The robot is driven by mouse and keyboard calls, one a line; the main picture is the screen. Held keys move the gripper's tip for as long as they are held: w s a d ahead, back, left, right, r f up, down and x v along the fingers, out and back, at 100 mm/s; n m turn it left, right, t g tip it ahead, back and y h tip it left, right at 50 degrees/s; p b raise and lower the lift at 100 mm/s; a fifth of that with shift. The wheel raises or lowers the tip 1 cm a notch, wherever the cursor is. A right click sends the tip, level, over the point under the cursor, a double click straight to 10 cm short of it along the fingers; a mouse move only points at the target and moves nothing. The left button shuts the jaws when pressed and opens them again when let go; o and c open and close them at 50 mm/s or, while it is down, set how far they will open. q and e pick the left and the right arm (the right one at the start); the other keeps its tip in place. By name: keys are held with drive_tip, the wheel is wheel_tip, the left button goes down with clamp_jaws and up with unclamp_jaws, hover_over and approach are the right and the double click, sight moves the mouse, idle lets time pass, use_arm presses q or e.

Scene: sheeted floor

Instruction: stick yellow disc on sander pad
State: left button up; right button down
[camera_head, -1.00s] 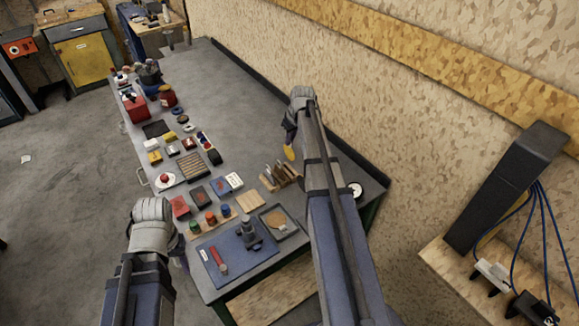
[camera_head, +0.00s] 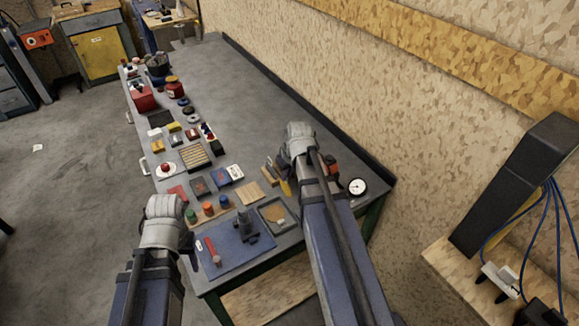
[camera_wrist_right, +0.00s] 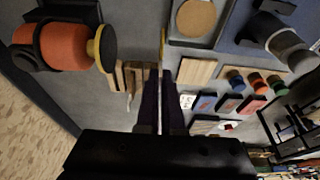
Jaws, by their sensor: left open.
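The yellow disc (camera_wrist_right: 163,45) shows edge-on as a thin strip between the fingertips of my right gripper (camera_wrist_right: 162,72), which is shut on it. In the head view the disc (camera_head: 285,187) shows just below my right gripper (camera_head: 283,172), over the table. The sander (camera_wrist_right: 65,45), orange with a dark round pad (camera_wrist_right: 108,48) and a yellow ring, is left of the disc in the right wrist view, apart from it. In the head view the sander (camera_head: 331,166) is partly hidden behind my right arm. My left gripper (camera_head: 190,248) is open at the table's near-left edge.
A tray with a tan disc (camera_head: 263,207) and a blue mat (camera_head: 222,262) with a grey tool lie at the near end. A wooden rack (camera_wrist_right: 128,75) stands beside the sander. A round gauge (camera_head: 357,186) lies at the right edge. The table's far middle is clear.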

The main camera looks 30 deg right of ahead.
drive_tip(key=shift+w, duration=0.1)
drive_tip(key=shift+w+d, duration=0.2)
drive_tip(key=shift+d, duration=2.65)
drive_tip(key=shift+w+d, duration=0.1)
drive_tip(key=shift+d, duration=0.75)
drive_tip(key=c, duration=1)
unclamp_jaws()
